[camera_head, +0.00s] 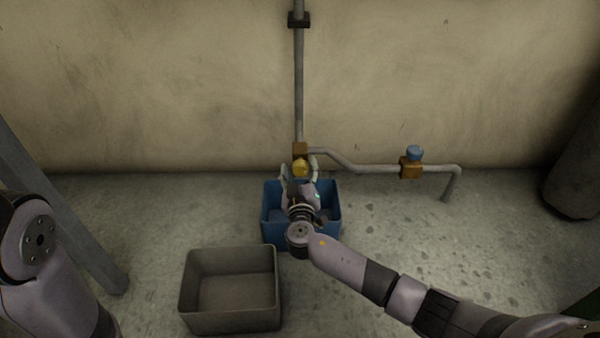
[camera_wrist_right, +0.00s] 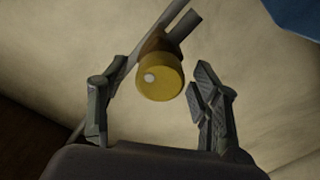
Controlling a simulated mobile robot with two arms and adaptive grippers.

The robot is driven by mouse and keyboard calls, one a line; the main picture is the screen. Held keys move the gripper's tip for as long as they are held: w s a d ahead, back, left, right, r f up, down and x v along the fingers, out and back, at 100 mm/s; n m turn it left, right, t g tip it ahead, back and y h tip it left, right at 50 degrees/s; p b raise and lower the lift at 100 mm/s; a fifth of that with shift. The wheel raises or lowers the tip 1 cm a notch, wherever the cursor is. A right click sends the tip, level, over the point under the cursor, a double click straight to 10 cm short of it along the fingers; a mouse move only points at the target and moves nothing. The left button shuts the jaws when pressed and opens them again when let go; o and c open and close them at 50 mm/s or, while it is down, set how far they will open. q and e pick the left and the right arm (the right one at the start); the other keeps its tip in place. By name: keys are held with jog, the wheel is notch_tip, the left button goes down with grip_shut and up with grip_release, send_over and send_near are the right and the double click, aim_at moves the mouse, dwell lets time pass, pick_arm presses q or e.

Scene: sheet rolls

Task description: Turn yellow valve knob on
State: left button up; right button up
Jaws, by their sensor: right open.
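The yellow valve knob (camera_head: 300,169) is on an orange-brown fitting (camera_head: 300,149) on the grey pipe by the wall. In the right wrist view the knob (camera_wrist_right: 160,77) is round, with a pale spot on its face. My right gripper (camera_head: 299,167) is open, with its fingers on either side of the knob. In the right wrist view the gripper's fingers (camera_wrist_right: 155,85) stand apart, with gaps between them and the knob. My left gripper is out of view; only my left arm shows at the left edge.
A blue crate (camera_head: 272,226) stands on the floor under my right gripper. A grey crate (camera_head: 231,322) stands in front of it to the left. A blue knob (camera_head: 414,153) sits on the pipe (camera_head: 378,168) to the right.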

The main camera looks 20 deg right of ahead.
jog(key=shift+w+d, duration=0.1)
jog(key=shift+w, duration=0.3)
jog(key=shift+c, duration=0.3)
jog(key=c, duration=1.1)
